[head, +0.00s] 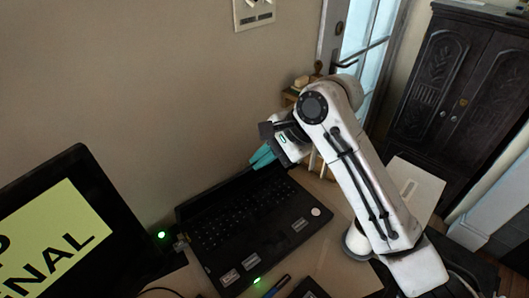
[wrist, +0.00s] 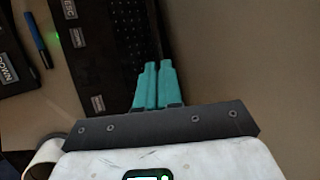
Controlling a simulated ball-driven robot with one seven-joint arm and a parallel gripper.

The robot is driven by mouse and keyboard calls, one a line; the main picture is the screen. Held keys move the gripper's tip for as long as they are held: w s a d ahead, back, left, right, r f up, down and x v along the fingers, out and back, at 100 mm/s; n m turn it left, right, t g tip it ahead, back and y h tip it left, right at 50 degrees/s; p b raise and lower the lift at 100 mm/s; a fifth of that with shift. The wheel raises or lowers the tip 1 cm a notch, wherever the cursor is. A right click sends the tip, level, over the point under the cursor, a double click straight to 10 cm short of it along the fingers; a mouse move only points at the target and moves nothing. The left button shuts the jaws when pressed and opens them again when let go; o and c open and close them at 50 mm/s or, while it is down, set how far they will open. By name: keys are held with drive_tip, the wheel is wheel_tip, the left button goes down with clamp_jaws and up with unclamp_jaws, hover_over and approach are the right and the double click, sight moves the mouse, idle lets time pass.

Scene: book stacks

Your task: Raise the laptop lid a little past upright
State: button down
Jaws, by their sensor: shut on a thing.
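The black laptop (head: 250,222) sits open on the desk in the head view, its keyboard facing up. Its lid is hard to make out; only a thin dark strip shows along the far edge by the wall. My gripper (head: 262,157) is at the laptop's far right corner, its teal fingers close together. In the wrist view the fingers (wrist: 157,84) are nearly touching, with the laptop (wrist: 105,50) to their left. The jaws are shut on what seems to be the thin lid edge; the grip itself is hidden.
A black monitor (head: 75,225) with a yellow-green screen stands at the left. A blue pen (head: 278,286) and a dark item (head: 308,289) lie by the laptop's front. The beige wall (head: 150,90) rises close behind. A dark carved cabinet (head: 450,95) stands at the back right.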

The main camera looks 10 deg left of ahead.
drive_tip(key=r+p, duration=0.1)
drive_tip(key=p, duration=0.1)
drive_tip(key=w+a+p, duration=0.1)
drive_tip(key=p, duration=0.1)
drive_tip(key=shift+w+a+r, duration=0.15)
drive_tip(key=shift+a+r, duration=0.1)
drive_tip(key=shift+r, duration=0.15)
drive_tip(key=w+a+p, duration=0.1)
drive_tip(key=p, duration=0.1)
drive_tip(key=shift+w+a+r+p, duration=0.3)
drive_tip(key=shift+w+a+p, duration=0.1)
drive_tip(key=w+a+r, duration=0.1)
drive_tip(key=w+a, duration=0.5)
drive_tip(key=shift+w, duration=0.15)
drive_tip(key=shift+a+r, duration=0.1)
drive_tip(key=c, duration=1.4)
unclamp_jaws()
drive_tip(key=shift+o, duration=0.5)
drive_tip(key=b+v, duration=0.1)
drive_tip(key=v, duration=0.9)
drive_tip(key=shift+d+r, duration=0.2)
drive_tip(key=shift+d, duration=0.05)
